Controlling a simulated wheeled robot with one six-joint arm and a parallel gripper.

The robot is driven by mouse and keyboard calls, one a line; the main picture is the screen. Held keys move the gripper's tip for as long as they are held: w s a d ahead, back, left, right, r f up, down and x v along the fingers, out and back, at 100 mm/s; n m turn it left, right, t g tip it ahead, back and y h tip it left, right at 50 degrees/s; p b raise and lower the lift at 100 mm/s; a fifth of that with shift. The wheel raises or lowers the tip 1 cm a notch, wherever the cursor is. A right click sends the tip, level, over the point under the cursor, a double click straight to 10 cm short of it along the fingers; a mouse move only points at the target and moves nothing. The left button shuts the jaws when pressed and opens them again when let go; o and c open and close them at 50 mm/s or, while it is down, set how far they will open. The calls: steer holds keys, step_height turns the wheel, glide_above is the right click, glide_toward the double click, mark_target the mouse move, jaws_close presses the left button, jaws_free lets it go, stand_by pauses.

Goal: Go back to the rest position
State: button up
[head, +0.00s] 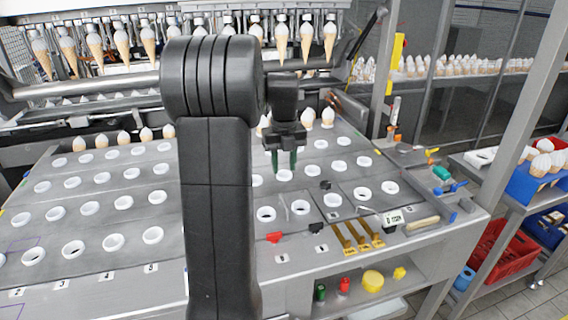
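My gripper (284,160) hangs pointing down over the right part of the grey worktable (150,262), at the end of my black arm. Its two green-tipped fingers are a little apart with a narrow gap between them, and nothing shows in that gap. A white ring holder (284,176) appears just below the fingertips. My upright arm hides the middle of the table.
Rows of white ring holders (73,249) cover the table. Ice cream cones (122,43) hang from a rack at the back. Brass-coloured parts (360,237) and a handled tool (421,225) lie front right. A metal post (386,80) and a side shelf with a red crate (505,255) stand right.

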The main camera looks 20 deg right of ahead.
mark_target(284, 200)
stand_by(0.4)
step_height(284, 200, down, 14)
steer(key=shift+r+p, duration=0.1)
steer(key=shift+p, duration=0.45)
steer(key=shift+r, duration=0.25)
